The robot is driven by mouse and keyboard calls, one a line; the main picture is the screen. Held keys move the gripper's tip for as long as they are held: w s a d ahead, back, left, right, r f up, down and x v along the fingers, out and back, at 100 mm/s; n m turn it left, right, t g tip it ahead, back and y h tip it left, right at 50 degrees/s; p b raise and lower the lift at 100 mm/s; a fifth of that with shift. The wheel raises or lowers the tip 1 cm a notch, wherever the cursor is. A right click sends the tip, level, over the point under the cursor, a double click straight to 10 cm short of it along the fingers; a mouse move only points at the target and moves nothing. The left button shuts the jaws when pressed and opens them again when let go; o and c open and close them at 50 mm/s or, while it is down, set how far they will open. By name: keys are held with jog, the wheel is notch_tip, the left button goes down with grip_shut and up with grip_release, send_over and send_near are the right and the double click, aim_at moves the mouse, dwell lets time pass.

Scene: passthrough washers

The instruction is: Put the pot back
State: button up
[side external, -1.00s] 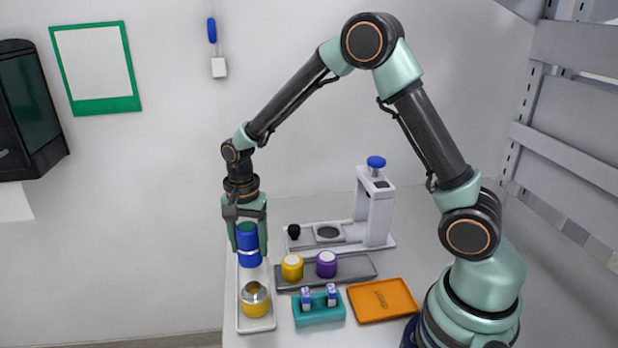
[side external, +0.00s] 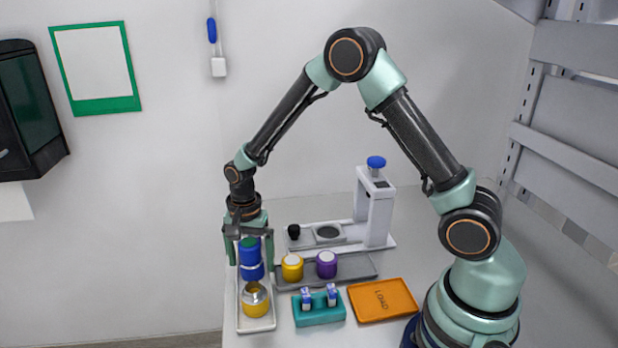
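The blue pot (side external: 251,268), with a pale band around it, is upright at the back end of the long pale tray (side external: 257,325). It appears to stand in the tray; its base is partly hard to make out. My gripper (side external: 249,262) points straight down over it, with one finger on each side of the pot's upper part. The fingers look spread, with a small gap beside the pot. A yellow pot (side external: 256,308) with a shiny metal top stands in the front part of the same tray.
A grey tray (side external: 350,271) holds a yellow pot (side external: 292,269) and a purple pot (side external: 326,266). In front are a teal rack (side external: 319,316) with small vials and an orange tray (side external: 382,300). A white press-like stand (side external: 372,215) rises behind.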

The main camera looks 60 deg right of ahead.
notch_tip(320, 180, up, 11)
jog(key=shift+r, duration=0.8)
jog(key=s+d+r+n+t, duration=0.1)
jog(key=s+r+n+t, duration=0.1)
jog(key=s+r+n, duration=0.3)
jog(key=s+d+r+n+t, duration=0.2)
jog(key=s+r+n, duration=0.3)
jog(key=s+n, duration=0.3)
jog(key=shift+s+t, duration=0.65)
jog(key=shift+t, duration=0.15)
